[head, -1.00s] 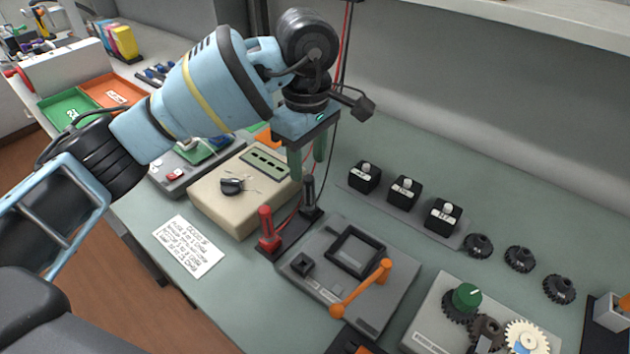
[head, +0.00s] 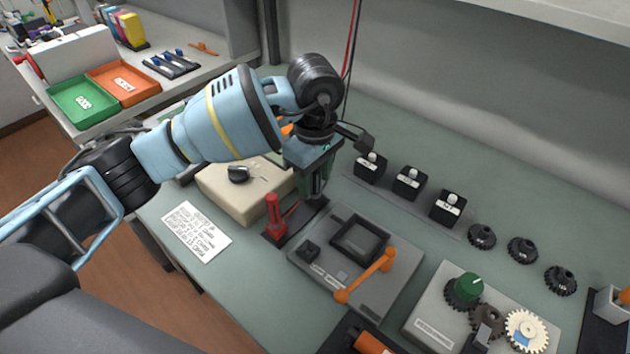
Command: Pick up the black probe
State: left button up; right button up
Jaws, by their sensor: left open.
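The black probe (head: 316,186) stands upright in the dark holder (head: 296,223), beside the red probe (head: 274,215). My left gripper (head: 316,188) points down over the black probe. Its green fingers are open and stand around the probe's upper part, hiding much of it. Whether the fingers touch the probe cannot be told. My right gripper is not in view.
A beige meter box (head: 230,195) with a dark knob stands left of the holder. A grey fixture (head: 335,275) with an orange handle is close in front. Several black blocks (head: 409,183) stand to the right. A printed card (head: 196,231) lies at left.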

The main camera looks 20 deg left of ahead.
pick_arm(q)
jog(key=shift+f, duration=0.1)
jog(key=shift+c, duration=0.4)
grip_shut()
jog(key=shift+r, duration=0.75)
notch_tip(320, 180, up, 2)
jog(key=shift+s+r, duration=0.1)
jog(key=s+r+b, duration=0.1)
jog(key=s, duration=1.5)
jog(key=shift+r, duration=0.2)
jog(key=shift+w+a, duration=0.1)
